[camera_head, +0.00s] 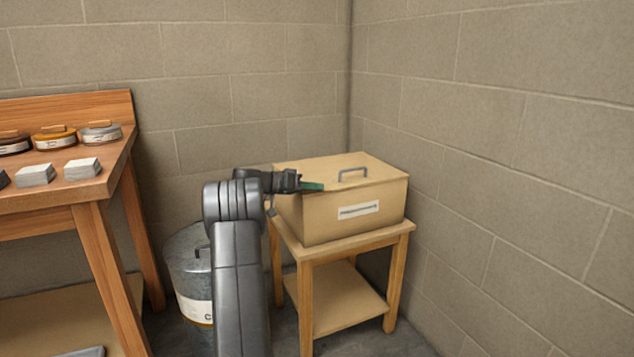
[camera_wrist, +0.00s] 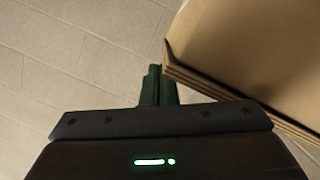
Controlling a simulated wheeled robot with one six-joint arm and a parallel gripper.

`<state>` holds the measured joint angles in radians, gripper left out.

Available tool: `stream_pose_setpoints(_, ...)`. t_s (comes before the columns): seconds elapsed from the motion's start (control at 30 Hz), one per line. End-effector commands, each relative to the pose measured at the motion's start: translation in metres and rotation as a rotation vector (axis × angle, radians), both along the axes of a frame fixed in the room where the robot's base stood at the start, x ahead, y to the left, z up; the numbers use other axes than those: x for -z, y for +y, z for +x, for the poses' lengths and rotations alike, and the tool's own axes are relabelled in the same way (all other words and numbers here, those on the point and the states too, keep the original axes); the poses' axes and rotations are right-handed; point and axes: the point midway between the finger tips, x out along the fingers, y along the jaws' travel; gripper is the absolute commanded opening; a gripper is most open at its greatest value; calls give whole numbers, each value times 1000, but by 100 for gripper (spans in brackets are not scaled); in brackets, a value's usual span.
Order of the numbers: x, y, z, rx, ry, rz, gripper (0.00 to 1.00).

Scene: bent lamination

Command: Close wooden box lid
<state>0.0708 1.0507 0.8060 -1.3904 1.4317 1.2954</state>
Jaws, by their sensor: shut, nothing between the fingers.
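The wooden box (camera_head: 325,220) stands on a small wooden stand in the head view. Its lid (camera_head: 385,168), with a grey handle on top, lies flat over the box and looks closed. My gripper (camera_head: 318,187) is shut and empty at the left side of the lid, near its edge. In the wrist view my gripper (camera_wrist: 155,75) shows its green fingertips together, beside the corner of a tan wooden panel (camera_wrist: 260,50), likely part of the box. I cannot tell whether the fingers touch it.
The small stand (camera_head: 345,243) is in the corner between two block walls. A metal bin (camera_head: 185,262) is on the floor left of my arm. A workbench (camera_head: 105,185) with several tins and grey blocks is at the left. Space above the lid is clear.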

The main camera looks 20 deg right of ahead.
Motion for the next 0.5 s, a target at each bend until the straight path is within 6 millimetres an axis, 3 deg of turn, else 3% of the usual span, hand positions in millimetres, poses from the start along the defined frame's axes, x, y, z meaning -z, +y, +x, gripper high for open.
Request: stream_pose_setpoints(0.5, 13, 0, 9, 3, 9, 5, 0)
